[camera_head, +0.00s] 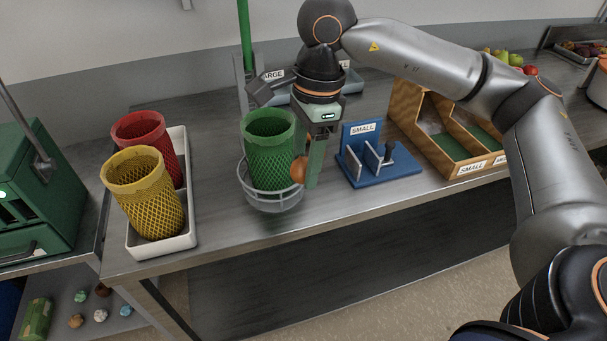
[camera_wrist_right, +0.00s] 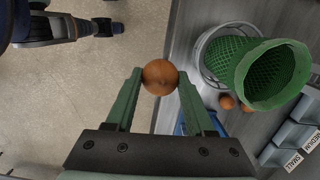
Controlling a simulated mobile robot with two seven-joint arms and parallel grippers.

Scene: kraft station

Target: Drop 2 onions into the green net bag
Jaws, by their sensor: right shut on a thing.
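The green net bag (camera_head: 269,146) stands upright and open-topped in a wire ring holder (camera_head: 273,198) on the steel table. It also shows in the right wrist view (camera_wrist_right: 262,75). My right gripper (camera_head: 306,172) points down at the right side of the bag. It is shut on an orange-brown onion (camera_wrist_right: 160,76), which sits between its fingertips, outside the bag and below its rim. Two more onions (camera_wrist_right: 227,102) (camera_wrist_right: 246,107) show beside the bag's edge in the right wrist view; I cannot tell exactly what they rest on. My left gripper is not in view.
Red (camera_head: 145,138) and yellow (camera_head: 147,194) net bags stand in a white tray (camera_head: 188,210) at left. A blue "SMALL" stand (camera_head: 375,177) is close to my gripper's right, with a wooden divided box (camera_head: 437,150) beyond. A green pole (camera_head: 245,40) rises behind the bag.

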